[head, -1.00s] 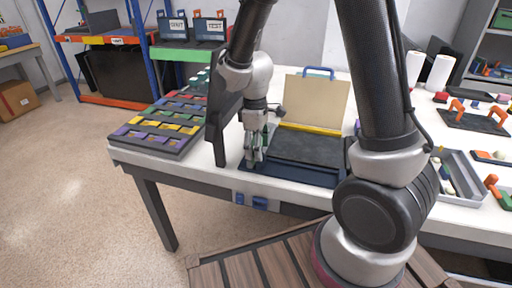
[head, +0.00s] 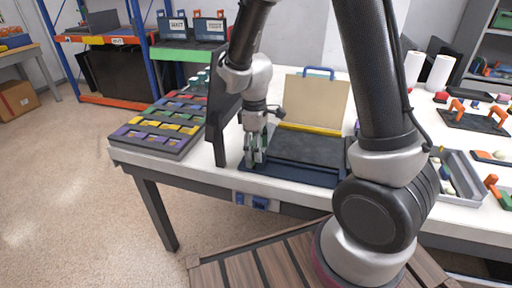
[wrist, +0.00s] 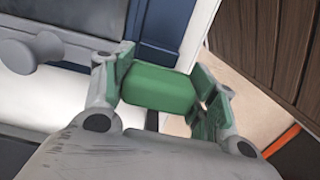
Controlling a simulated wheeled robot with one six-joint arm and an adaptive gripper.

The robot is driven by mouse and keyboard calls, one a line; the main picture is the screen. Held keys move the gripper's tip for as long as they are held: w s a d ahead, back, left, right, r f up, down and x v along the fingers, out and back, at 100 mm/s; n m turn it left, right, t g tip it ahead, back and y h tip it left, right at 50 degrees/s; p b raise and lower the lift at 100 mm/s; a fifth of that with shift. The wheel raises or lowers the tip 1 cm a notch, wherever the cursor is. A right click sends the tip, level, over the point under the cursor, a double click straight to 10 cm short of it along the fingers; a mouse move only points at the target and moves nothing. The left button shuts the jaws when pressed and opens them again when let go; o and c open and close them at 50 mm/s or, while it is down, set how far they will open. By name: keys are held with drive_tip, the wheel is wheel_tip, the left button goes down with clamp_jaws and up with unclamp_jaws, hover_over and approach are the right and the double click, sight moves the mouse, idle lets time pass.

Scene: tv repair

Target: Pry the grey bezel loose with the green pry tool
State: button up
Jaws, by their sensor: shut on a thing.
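My gripper (head: 255,157) is low over the near left part of a dark blue mat (head: 290,173) on the white table. In the wrist view my gripper (wrist: 160,90) is shut on a green block-shaped piece (wrist: 158,88), which looks like the handle of the green pry tool. The tool's tip is hidden, so I cannot tell whether it touches anything. A dark grey flat panel (head: 308,149) lies on the mat just right of my gripper. The grey bezel appears to be its edge, but I cannot make it out clearly.
A dark upright panel (head: 220,110) stands close left of my gripper. Behind the mat stands a beige board (head: 312,100) with a blue handle. A tray of coloured parts (head: 160,128) is at left. A grey bin (head: 458,180) is at right.

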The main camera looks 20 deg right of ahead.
drive_tip(key=shift+s+f, duration=0.1)
drive_tip(key=shift+f, duration=0.3)
drive_tip(key=shift+s+d+f, duration=0.1)
drive_tip(key=shift+f, duration=0.35)
drive_tip(key=shift+c, duration=1.3)
drive_tip(key=shift+r, duration=3.6)
